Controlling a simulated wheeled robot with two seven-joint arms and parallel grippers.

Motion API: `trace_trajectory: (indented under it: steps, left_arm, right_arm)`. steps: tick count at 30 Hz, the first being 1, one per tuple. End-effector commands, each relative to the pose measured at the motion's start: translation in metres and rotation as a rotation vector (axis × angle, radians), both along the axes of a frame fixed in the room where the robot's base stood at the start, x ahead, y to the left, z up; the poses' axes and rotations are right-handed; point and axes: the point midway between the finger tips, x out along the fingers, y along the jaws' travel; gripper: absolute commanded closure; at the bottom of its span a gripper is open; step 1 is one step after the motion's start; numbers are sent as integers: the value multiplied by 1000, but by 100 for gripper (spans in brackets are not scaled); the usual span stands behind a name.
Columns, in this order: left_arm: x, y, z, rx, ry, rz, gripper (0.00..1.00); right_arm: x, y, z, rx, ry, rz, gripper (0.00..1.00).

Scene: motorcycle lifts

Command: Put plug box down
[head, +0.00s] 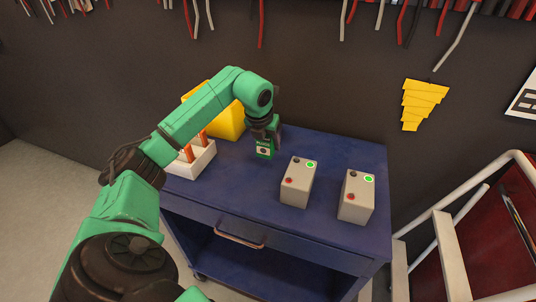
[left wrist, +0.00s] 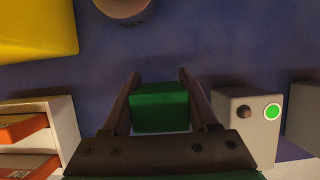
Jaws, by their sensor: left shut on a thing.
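The plug box (head: 264,149) is a small green box with a dark round mark and a label on its front. My left gripper (head: 265,138) points down over the blue cart and is shut on the plug box. In the left wrist view the green top of the plug box (left wrist: 160,107) sits between the two fingers (left wrist: 161,100). The box is at or just above the cart top (head: 240,180); I cannot tell whether it touches. My right gripper is not in view.
Two grey boxes with buttons and green lights (head: 297,182) (head: 356,196) stand to the right. A white tray with orange-handled items (head: 196,166) and a yellow object (head: 229,121) are to the left. A red and white frame (head: 444,240) stands right of the cart.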

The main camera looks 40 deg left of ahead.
Motion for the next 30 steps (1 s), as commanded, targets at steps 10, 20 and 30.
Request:
trace_trajectory:
  steps: [10,20,30]
  left_arm:
    - [0,0,-46,0,-2,1,100]
    - [0,0,-48,0,-1,1,10]
    - [0,0,-44,0,-2,1,10]
  right_arm:
    - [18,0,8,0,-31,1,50]
    - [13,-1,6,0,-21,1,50]
    - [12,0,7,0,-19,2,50]
